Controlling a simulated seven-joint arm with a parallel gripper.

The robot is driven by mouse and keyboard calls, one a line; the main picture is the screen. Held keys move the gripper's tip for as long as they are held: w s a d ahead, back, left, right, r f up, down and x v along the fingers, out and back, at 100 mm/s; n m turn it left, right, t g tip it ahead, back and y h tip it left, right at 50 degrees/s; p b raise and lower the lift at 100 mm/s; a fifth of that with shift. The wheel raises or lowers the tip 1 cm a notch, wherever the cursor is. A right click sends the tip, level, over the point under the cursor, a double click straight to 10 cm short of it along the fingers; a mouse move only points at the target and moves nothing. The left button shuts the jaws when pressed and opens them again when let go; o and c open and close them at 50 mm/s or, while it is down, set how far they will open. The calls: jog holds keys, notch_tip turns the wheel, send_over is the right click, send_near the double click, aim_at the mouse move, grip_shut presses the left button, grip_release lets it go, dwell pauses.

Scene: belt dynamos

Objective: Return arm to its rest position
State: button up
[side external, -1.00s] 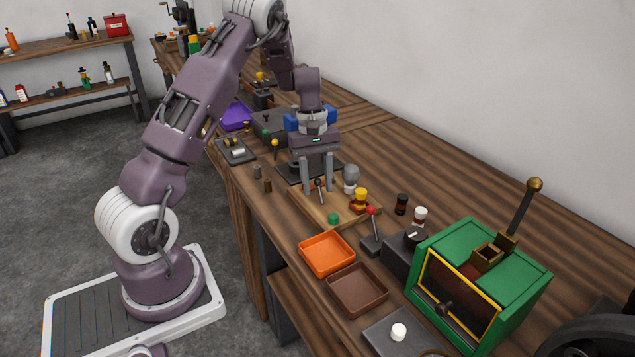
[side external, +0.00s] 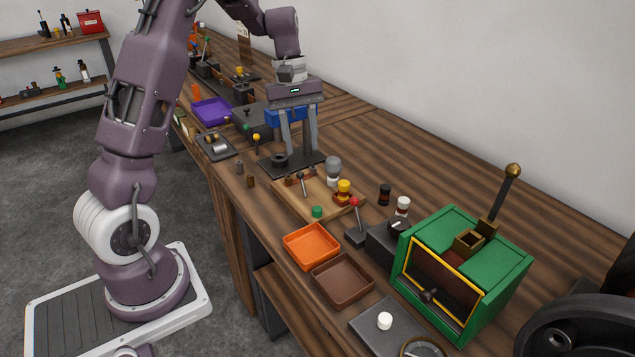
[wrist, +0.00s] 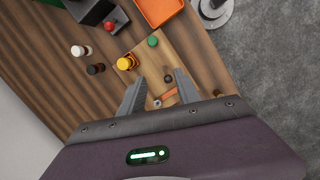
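My gripper (side external: 302,152) hangs fingers down above the workbench (side external: 360,150) in the side external view. Its two grey fingers are apart with nothing held between them. In the wrist view my gripper (wrist: 158,88) is also open, above the wooden board (wrist: 158,62). In the side view the fingertips appear behind and above the wooden board (side external: 290,204), over a dark base plate (side external: 270,167). The board carries a small lever (side external: 303,184), a grey bulb (side external: 334,165), a yellow part (side external: 344,188) and a green knob (side external: 317,211). A blue part behind the fingers is partly hidden.
An orange tray (side external: 311,246), a brown tray (side external: 342,281), a red-tipped lever (side external: 355,222) and a green box (side external: 470,270) with a tall handle stand nearer the camera. A purple tray (side external: 211,111) lies farther back. The bench's right rear surface is mostly clear.

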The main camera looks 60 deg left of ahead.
jog(key=s+d+r+m+t, duration=0.2)
jog(key=s+d+r+m, duration=0.35)
jog(key=d+r, duration=0.4)
jog(key=s+d+m+t+y, duration=0.1)
jog(key=s+d+m, duration=0.3)
jog(key=s, duration=0.4)
jog(key=s+d+m+t+y, duration=0.1)
jog(key=s+d+m, duration=0.3)
jog(key=s, duration=0.5)
jog(key=shift+d+r+t, duration=0.2)
jog(key=shift+d+t, duration=0.25)
jog(key=shift+t, duration=0.35)
jog(key=shift+w, duration=0.1)
